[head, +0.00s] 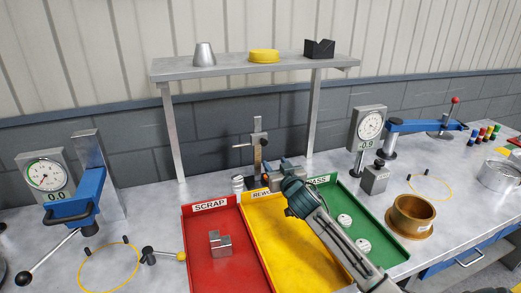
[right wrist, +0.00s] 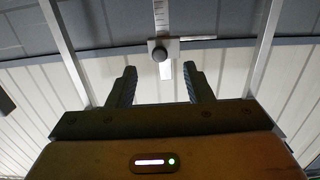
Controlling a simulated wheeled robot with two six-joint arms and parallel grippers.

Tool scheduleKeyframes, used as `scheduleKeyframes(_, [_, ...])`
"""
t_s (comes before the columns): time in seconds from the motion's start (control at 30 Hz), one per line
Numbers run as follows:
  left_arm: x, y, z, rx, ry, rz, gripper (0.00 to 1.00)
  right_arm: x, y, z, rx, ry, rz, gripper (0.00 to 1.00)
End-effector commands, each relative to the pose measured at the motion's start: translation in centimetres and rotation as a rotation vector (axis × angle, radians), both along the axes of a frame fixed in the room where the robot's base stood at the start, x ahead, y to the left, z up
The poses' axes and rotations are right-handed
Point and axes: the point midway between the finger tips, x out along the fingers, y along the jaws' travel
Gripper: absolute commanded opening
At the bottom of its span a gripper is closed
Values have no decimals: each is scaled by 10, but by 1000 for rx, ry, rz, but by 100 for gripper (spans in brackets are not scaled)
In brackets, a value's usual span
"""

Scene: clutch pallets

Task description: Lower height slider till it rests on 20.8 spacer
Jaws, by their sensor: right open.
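The height gauge (head: 257,130) stands upright behind the trays, with a slider (head: 259,140) on its post and a thin arm pointing left. In the right wrist view the slider (right wrist: 163,48) shows with a dark round knob, below a marked scale (right wrist: 162,14). My right gripper (head: 276,174) is in front of the gauge's lower part; its fingers (right wrist: 162,88) are open and empty, with the slider beyond them. Small silver cylinders (head: 238,183) stand left of the gauge foot. I cannot tell which is the 20.8 spacer. My left gripper is not in view.
Red scrap (head: 188,240), yellow (head: 262,245) and green (head: 400,255) trays fill the front; my right arm crosses the yellow and green ones. A shelf (head: 225,70) spans above the gauge. Dial gauges (head: 45,175) (head: 368,125) stand either side, and a brass cup (head: 412,215) sits right.

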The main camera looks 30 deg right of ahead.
Motion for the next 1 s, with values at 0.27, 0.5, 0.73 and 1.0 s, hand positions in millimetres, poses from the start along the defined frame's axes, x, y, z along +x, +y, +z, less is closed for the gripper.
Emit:
scheduleKeyframes(0.27, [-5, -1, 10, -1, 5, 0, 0, 28, -11, 11, 3, -29, 3, 47])
scheduleKeyframes(0.5, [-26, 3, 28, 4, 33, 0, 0, 69, -20, 11, 3, -26, 2, 47])
scheduleKeyframes(0.73, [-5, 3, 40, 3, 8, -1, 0, 98, -27, 8, 2, -26, 4, 47])
scheduleKeyframes(1.0, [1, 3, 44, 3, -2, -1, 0, 110, -29, 6, 0, -26, 5, 47])
